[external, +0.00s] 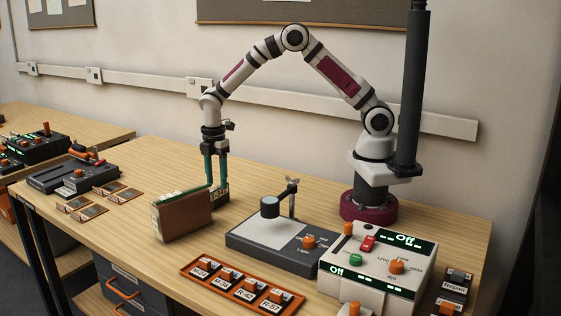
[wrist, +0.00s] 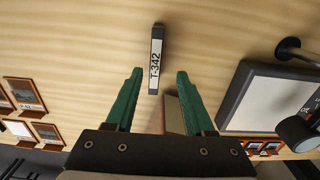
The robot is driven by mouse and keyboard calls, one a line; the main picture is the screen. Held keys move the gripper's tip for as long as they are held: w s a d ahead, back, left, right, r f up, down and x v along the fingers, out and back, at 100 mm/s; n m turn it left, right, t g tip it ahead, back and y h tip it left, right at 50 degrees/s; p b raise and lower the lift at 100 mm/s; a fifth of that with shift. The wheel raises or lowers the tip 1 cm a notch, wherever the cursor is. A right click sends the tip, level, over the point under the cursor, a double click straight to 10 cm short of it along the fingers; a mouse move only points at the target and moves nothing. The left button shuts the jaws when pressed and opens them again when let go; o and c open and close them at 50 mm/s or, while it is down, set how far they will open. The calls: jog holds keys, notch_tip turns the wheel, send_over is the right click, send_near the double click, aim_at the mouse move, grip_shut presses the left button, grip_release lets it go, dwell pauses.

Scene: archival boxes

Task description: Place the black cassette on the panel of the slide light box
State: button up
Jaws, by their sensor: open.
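A black cassette with a white label reading T-342 (wrist: 156,62) lies on the wood table in the wrist view. In the external view my gripper (external: 217,183) points down behind the brown box, close to the table. The slide light box (external: 239,247) has a pale panel (external: 260,232), which also shows in the wrist view (wrist: 278,100).
A brown box (external: 182,216) stands just in front of my gripper. A black loupe (external: 269,206) on an arm overhangs the panel. Table behind the gripper is clear.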

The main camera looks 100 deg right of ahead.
aim_at(217, 187)
jog(key=f, duration=0.4)
jog(key=d+f, duration=0.1)
jog(key=f, duration=0.1)
jog(key=shift+f, duration=0.15)
grip_shut()
